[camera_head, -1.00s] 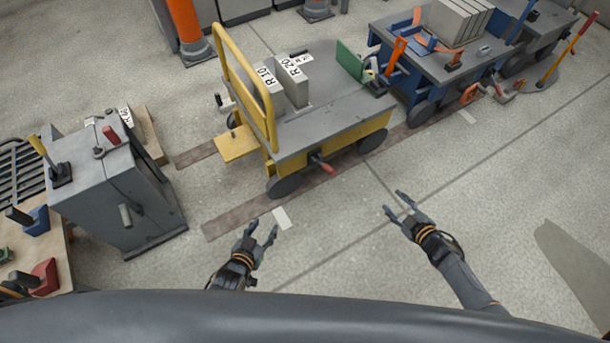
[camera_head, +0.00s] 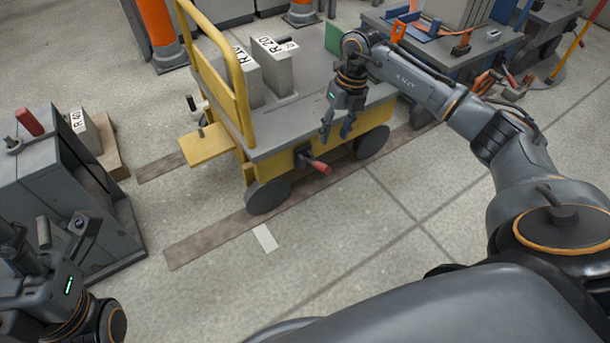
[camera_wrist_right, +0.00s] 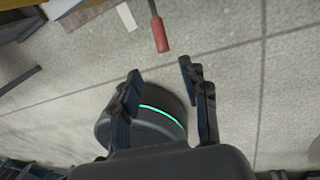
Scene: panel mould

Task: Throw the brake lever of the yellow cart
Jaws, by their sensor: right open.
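The yellow cart (camera_head: 374,117) stands in the upper middle of the head view, with a grey deck and a yellow push handle. Its brake lever, with a red grip (camera_head: 320,167), sticks out low from the near side. The red grip also shows at the top of the right wrist view (camera_wrist_right: 161,36). My right gripper (camera_head: 336,134) is open and empty, fingers pointing down, above and slightly right of the lever, apart from it. In the wrist view the red grip lies ahead of the fingertips (camera_wrist_right: 160,73). My left gripper (camera_head: 35,245) is at the lower left, its fingers unclear.
Grey blocks (camera_head: 236,79) marked R10 and R20 sit on the cart deck. A grey cabinet (camera_head: 70,195) with a red-handled lever stands at left. A blue cart (camera_head: 450,60) stands behind my right arm. The floor (camera_head: 345,225) in front of the yellow cart is clear.

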